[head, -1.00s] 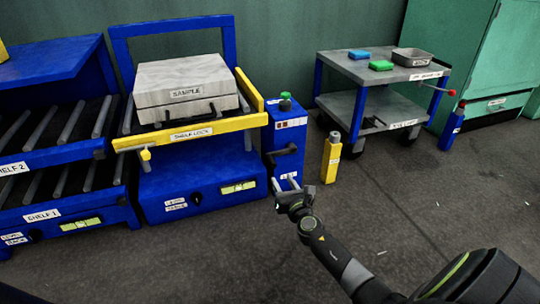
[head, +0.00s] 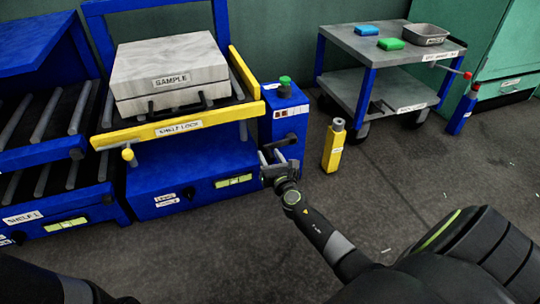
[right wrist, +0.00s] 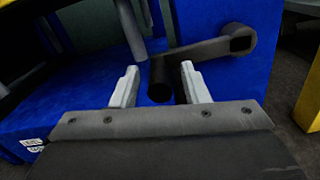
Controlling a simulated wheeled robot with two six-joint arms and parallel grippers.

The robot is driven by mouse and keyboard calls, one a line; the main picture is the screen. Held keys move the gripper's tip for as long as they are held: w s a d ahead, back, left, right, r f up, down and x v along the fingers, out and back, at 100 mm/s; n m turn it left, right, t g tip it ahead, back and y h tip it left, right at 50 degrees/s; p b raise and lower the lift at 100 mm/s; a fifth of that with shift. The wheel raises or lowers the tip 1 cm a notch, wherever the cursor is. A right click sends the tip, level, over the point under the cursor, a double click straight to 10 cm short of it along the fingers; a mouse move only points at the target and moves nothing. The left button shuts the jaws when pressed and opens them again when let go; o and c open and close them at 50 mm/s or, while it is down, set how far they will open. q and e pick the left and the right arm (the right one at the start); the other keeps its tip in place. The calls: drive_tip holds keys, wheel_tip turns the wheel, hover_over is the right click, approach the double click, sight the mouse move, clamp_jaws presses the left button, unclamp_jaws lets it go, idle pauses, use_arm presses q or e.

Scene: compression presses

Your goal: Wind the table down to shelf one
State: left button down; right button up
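The blue lift table (head: 190,170) carries a grey block labelled SAMPLE (head: 170,75) on its raised roller top. A yellow SHELF LOCK bar (head: 180,127) runs along the top's front edge. A dark crank (head: 283,141) is on the blue post (head: 284,110) at the table's right. The crank arm (right wrist: 205,50) slants across the right wrist view, and its round handle (right wrist: 160,92) lies between my right fingers. My right gripper (head: 268,156) is open, with gaps on both sides of the handle; it also shows in the wrist view (right wrist: 158,82). My left gripper is out of view.
A blue roller rack stands at left with a SHELF 1 label (head: 22,217) on its lower level. A yellow post (head: 333,147) stands on the floor right of the crank post. A grey cart (head: 385,45) is at back right. The floor in front is clear.

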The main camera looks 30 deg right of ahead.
clamp_jaws()
drive_tip(key=shift+f, duration=0.1)
